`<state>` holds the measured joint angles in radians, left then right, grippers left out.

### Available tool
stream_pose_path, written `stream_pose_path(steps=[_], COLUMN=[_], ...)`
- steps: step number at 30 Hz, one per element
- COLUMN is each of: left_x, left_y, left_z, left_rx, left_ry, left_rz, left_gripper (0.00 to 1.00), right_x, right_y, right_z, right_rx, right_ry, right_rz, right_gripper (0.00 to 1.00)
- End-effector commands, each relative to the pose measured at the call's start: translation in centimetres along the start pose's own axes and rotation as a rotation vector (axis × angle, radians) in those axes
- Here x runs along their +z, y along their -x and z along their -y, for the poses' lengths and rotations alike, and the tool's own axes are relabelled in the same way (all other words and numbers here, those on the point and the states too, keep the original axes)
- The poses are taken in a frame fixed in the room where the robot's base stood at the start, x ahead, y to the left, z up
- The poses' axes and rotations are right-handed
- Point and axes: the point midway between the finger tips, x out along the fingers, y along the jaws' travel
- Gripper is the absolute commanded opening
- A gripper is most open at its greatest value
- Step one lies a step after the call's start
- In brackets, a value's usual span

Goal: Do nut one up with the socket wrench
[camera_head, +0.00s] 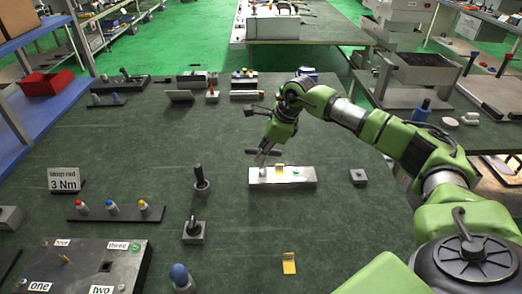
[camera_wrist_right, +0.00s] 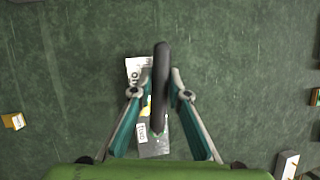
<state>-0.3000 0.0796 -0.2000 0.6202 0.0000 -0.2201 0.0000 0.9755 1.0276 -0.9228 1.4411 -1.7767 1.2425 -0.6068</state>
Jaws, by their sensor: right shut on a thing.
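My right gripper (camera_head: 264,156) is over the middle of the green table, shut on a dark bar-shaped handle, which looks like the socket wrench (camera_head: 251,152). In the right wrist view the handle (camera_wrist_right: 161,85) runs lengthwise between the fingers (camera_wrist_right: 161,92). Beneath it is a light metal block (camera_head: 262,176) with a yellow tag; I cannot tell whether the wrench touches it. The dark plate (camera_head: 75,257) with labels one, two, three and four lies at the lower left. The label one (camera_head: 40,287) is at its near left; nut one itself is not clear. My left gripper is not in view.
Dark upright tools stand in holders (camera_head: 200,187) and (camera_head: 193,238) between plate and block. A rack of colour-tipped pieces (camera_head: 115,214) and a "3 Nm" sign (camera_head: 64,180) are at left. A small grey block (camera_head: 358,177) is right. Table is clear around the yellow tag (camera_head: 289,264).

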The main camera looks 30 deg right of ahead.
Motion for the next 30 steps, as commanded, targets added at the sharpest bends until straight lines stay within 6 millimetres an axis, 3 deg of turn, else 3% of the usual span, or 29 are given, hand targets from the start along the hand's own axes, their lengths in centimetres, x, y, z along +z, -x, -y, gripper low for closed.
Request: stream_pose_path(steps=[11,21,30], left_x=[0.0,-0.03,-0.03], left_y=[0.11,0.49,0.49], left_z=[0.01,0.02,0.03], left_rx=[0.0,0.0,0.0], left_ry=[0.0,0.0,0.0], left_rz=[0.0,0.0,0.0], left_gripper=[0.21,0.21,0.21], right_x=[-0.07,-0.05,-0.09], right_y=[-0.03,-0.11,-0.1], right_z=[0.02,0.09,0.17], right_rx=[-0.015,-0.126,-0.143], right_ry=[-0.038,-0.3,-0.344], right_rz=[-0.007,-0.049,-0.054], right_gripper=[0.0,0.0,0.0])
